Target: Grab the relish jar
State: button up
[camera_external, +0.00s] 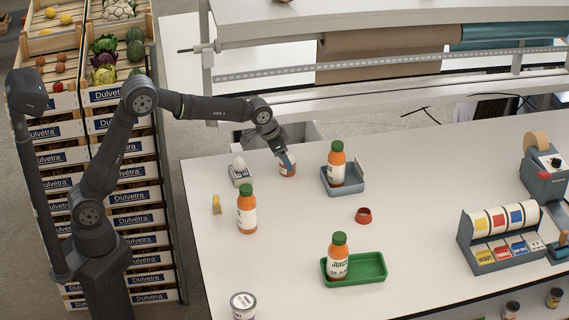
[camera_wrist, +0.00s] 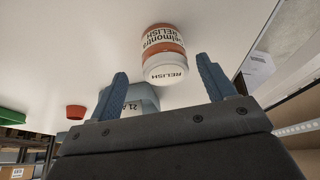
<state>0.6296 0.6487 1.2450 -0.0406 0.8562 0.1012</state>
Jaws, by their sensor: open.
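The relish jar (camera_wrist: 163,55) has a white lid marked RELISH and a label with orange bands. In the wrist view it stands beyond and between my fingertips, apart from them.
A juice bottle (camera_external: 337,166) in a grey tray (camera_external: 357,186) stands right of the jar.

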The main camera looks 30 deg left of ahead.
jog(key=x, duration=0.5)
jog(key=shift+w+a+r, duration=0.1)
jog(key=shift+w+r, duration=0.05)
jog(key=shift+w, duration=0.25)
jog(key=c, duration=1.2)
